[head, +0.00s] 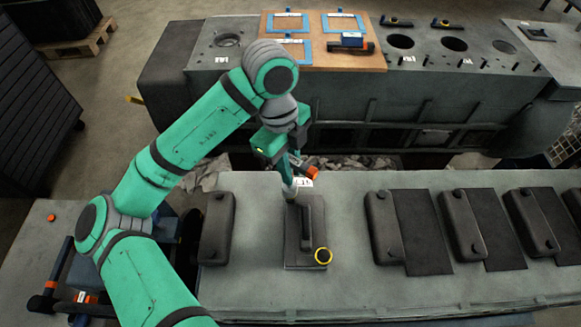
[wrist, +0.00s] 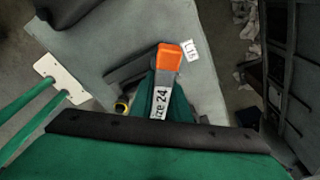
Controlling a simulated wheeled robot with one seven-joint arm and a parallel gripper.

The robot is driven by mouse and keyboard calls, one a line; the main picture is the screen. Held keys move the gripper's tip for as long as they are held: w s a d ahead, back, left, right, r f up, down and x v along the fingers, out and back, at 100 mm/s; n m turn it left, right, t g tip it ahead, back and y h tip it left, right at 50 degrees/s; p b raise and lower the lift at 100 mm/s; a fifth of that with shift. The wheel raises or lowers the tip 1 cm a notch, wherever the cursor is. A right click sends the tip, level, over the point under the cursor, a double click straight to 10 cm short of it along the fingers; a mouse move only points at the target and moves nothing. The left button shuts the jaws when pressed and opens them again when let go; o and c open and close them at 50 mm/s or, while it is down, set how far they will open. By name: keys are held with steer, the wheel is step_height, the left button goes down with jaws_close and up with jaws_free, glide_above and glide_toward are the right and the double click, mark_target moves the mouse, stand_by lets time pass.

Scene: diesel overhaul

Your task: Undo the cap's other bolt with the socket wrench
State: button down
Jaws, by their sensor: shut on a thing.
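The socket wrench (wrist: 160,98) has an orange end and a white label reading "ze 24". My gripper (head: 284,165) is shut on it, and its orange end (head: 312,173) sticks out to the right. A pale shaft below my gripper reaches down to the far left corner of the dark cap (head: 306,240). I cannot tell whether the socket sits on a bolt there.
Other dark caps (head: 216,228) (head: 384,226) stand left and right on the grey bench (head: 345,190), some beside flat dark mats (head: 424,231). A white tag (head: 303,182) lies behind the cap. The engine block (head: 350,100) carries a wooden board (head: 370,62) with tools.

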steer(key=n+t, duration=0.1)
steer(key=n, duration=0.9)
steer(key=n+t, duration=0.1)
steer(key=n, duration=0.3)
steer(key=shift+n, duration=0.3)
steer(key=n, duration=0.3)
steer(key=n+y, duration=0.1)
steer(key=n, duration=0.3)
steer(key=shift+w+a+r+t, duration=0.1)
steer(key=shift+t, duration=0.2)
steer(key=n+y, duration=0.1)
steer(key=n, duration=0.5)
steer(key=shift+n, duration=0.4)
